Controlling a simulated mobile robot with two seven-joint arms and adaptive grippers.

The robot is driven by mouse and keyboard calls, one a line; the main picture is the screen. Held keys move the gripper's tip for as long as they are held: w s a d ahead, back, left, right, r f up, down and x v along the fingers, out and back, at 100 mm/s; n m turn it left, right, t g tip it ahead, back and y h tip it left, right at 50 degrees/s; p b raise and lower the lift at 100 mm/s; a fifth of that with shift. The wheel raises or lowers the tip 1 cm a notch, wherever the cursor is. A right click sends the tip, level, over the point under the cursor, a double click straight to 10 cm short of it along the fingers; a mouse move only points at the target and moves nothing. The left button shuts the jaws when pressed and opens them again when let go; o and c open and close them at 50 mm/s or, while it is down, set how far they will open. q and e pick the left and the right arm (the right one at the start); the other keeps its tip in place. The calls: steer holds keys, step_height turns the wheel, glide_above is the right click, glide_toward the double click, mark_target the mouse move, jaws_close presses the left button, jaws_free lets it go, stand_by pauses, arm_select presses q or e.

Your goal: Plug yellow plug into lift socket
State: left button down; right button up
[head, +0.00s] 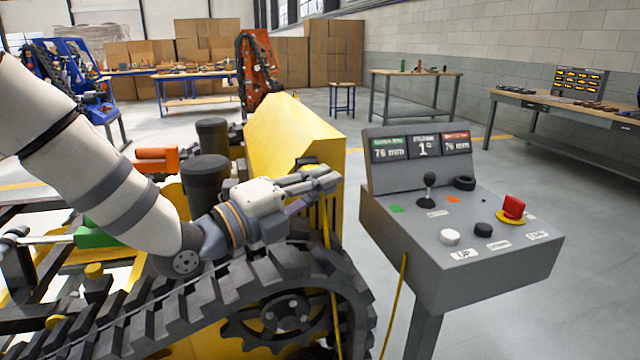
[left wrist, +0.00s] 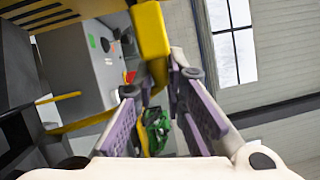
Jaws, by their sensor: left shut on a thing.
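My left gripper (head: 328,181) is shut on a yellow thing, which I take to be the yellow plug, above the front of the black track. In the left wrist view the yellow plug (left wrist: 151,38) is large and sits at the tips of the purple-padded fingers (left wrist: 163,80). In the head view the fingers hide most of the plug. A yellow cable (head: 326,225) hangs below the gripper in front of the track. The grey control console (head: 455,230) stands right of the gripper, apart from it. I cannot make out the lift socket in either view. My right gripper is not in view.
The console carries a lever (head: 429,188), a red switch (head: 513,206) and knobs. A yellow cable (head: 395,305) hangs at its left side. The tracked carrier's yellow body (head: 290,140) is behind my gripper. Workbenches (head: 415,78) stand farther back, with open floor between.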

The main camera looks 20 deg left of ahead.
arm_select(q)
steer(key=shift+w+a, duration=0.15)
steer(key=shift+w, duration=0.05)
stand_by(0.5)
steer(key=c, duration=1.6)
jaws_free()
steer(key=shift+w, duration=0.1)
steer(key=shift+o, duration=0.2)
steer(key=shift+a, duration=0.1)
